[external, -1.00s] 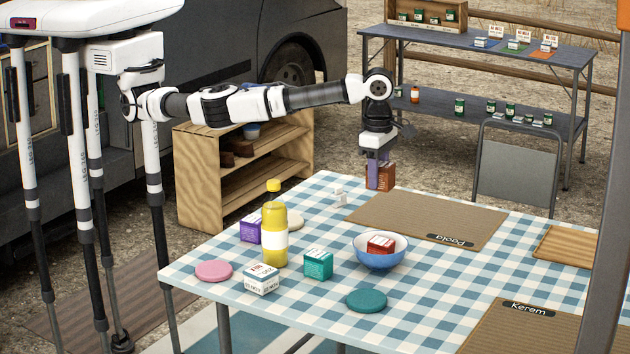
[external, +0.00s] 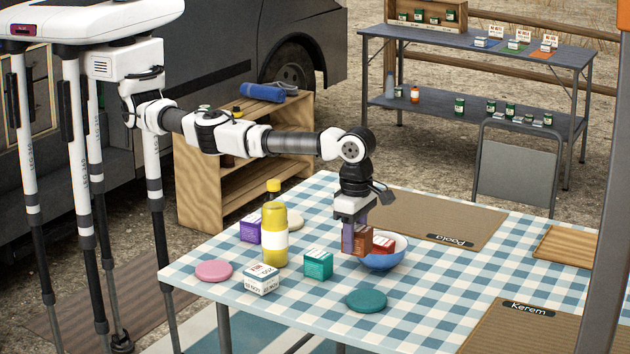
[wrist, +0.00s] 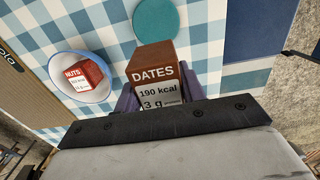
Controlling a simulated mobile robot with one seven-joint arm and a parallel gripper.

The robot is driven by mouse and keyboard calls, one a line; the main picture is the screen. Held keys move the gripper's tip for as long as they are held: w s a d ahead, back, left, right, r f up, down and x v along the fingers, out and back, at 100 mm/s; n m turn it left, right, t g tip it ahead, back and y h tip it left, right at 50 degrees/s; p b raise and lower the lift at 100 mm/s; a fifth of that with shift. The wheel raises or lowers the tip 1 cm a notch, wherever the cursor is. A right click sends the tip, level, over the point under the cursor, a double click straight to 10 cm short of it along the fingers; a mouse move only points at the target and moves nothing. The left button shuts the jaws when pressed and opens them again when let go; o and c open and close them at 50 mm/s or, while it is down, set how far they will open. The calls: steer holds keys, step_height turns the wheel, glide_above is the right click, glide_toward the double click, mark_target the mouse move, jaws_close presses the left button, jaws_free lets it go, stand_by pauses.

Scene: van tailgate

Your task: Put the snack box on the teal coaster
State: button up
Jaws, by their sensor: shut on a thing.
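My gripper (external: 354,238) is shut on a brown snack box (external: 359,241) and holds it above the table, just in front of the blue bowl's left side in the external view. In the wrist view the held box (wrist: 153,75) reads "DATES" and sits between the fingers. The teal coaster (external: 366,301) lies flat and bare on the table, below the held box in the external view. The coaster also shows in the wrist view (wrist: 157,18), beyond the box.
A blue bowl (external: 390,265) holds a red box (wrist: 83,75) marked "NUTS". A teal box (external: 318,264), a yellow bottle (external: 274,232), a white box (external: 262,280), a purple box (external: 250,231) and a pink coaster (external: 213,271) stand to the left.

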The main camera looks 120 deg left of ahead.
mark_target(353, 294)
step_height(353, 294, down, 10)
steer(key=shift+f+p, duration=0.25)
steer(key=shift+p, duration=0.4)
steer(key=shift+f, duration=0.2)
steer(key=o, duration=1)
steer(key=shift+o, duration=0.5)
steer(key=shift+r, duration=0.15)
step_height(353, 294, up, 12)
steer(key=shift+r+b, duration=0.1)
steer(key=shift+b, duration=0.95)
